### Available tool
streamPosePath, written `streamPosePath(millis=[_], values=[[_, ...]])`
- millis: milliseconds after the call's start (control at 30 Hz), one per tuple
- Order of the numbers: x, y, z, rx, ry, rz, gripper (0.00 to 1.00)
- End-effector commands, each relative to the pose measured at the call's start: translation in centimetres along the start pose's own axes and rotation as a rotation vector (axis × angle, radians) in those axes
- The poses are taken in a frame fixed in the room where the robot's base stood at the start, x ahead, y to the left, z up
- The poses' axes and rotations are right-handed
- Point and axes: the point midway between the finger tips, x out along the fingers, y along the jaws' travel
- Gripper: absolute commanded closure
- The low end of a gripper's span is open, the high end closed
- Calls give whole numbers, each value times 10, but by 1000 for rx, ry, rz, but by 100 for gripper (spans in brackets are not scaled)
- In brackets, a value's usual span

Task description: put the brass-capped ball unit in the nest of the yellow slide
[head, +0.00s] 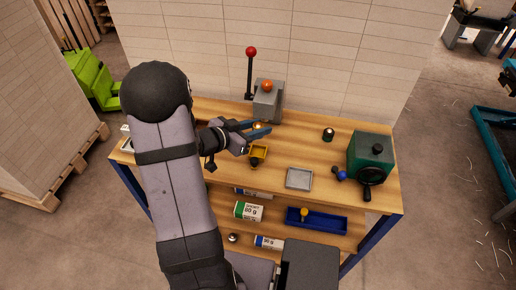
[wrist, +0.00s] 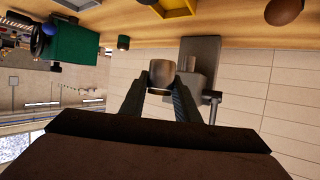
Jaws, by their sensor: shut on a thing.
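My gripper (head: 262,129) is raised above the back left of the wooden bench. In the wrist view my gripper (wrist: 163,95) is shut on a small pale grey, rounded unit (wrist: 160,77). In the head view a small brass-coloured spot on the ball unit (head: 258,125) shows between the fingers; the rest is hidden. The yellow slide (head: 258,151) is on the bench, just below and in front of my gripper in the head picture. Part of the slide (wrist: 176,7) also shows at the top of the wrist view. I cannot see clearly into its nest.
A grey block (head: 269,106) with an orange ball and a red-knobbed lever (head: 250,75) stands behind the gripper. A blue tray (head: 330,222) and cartons (head: 248,211) sit lower down.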

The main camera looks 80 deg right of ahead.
Motion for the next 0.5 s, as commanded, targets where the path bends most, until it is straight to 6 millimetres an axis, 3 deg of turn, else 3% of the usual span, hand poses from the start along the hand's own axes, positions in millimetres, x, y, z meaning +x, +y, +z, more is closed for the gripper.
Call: streamPosePath(millis=[233, 500], values=[[12, 0, 31, -4, -1, 0, 97], [16, 0, 39, 1, 2, 0, 97]])
